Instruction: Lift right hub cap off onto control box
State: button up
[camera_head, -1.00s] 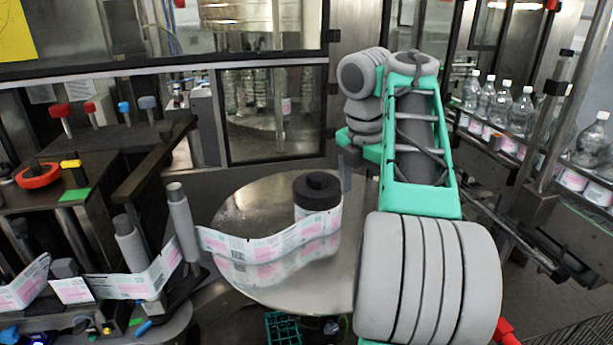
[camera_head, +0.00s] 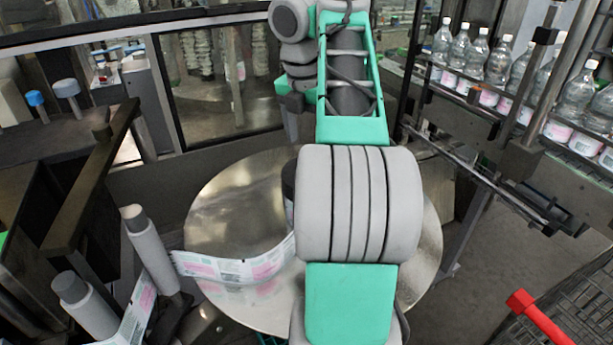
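The black hub cap (camera_head: 288,179) sits on the label reel on the round steel turntable (camera_head: 225,215); my arm hides nearly all of the cap and the reel. The printed label strip (camera_head: 240,268) runs left from the reel. My arm passes in front of the turntable, with its far end beyond the reel. A dark grey part of my gripper (camera_head: 290,118) shows above and behind the reel, apart from the cap in the picture. Its fingers are not clear, so open or shut cannot be told. I cannot make out the control box for certain.
Grey rollers (camera_head: 148,248) stand left of the turntable, with the strip near them. Clear bottles (camera_head: 500,62) line a conveyor at the upper right. A red-ended handle (camera_head: 521,301) is at the lower right.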

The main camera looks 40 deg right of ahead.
notch_tip(320, 180, down, 5)
jog(key=b, duration=0.3)
jog(key=shift+a+f+b, duration=0.1)
jog(key=shift+f+b, duration=0.05)
jog(key=shift+b, duration=0.15)
jog(key=shift+f, duration=0.3)
jog(key=shift+r, duration=0.1)
jog(key=shift+s, duration=0.1)
